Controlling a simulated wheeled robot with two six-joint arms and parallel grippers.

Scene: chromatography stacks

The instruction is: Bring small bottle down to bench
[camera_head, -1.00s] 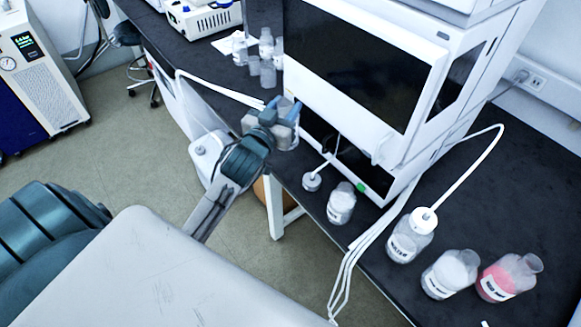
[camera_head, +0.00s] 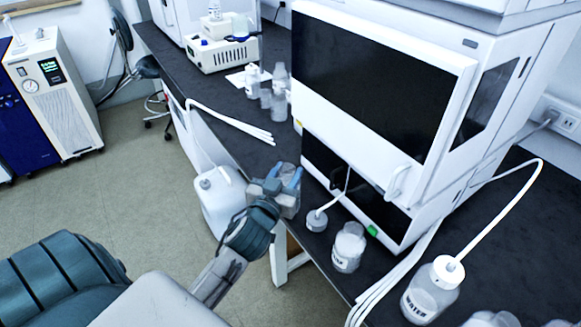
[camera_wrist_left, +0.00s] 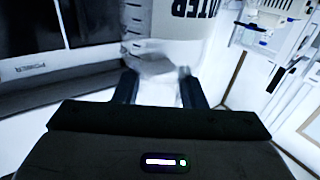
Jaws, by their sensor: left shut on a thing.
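My left gripper (camera_head: 282,182) is shut on a small clear bottle (camera_head: 288,205), seen in the head view at the bench's front edge, left of the white instrument. The fingers hide part of the bottle. Whether the bottle touches the bench (camera_head: 250,147) cannot be told. My right gripper is not in view.
A large instrument (camera_head: 385,90) stands right of the gripper. White tubes (camera_head: 230,120) lie behind. A white canister (camera_head: 220,200) is below the edge.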

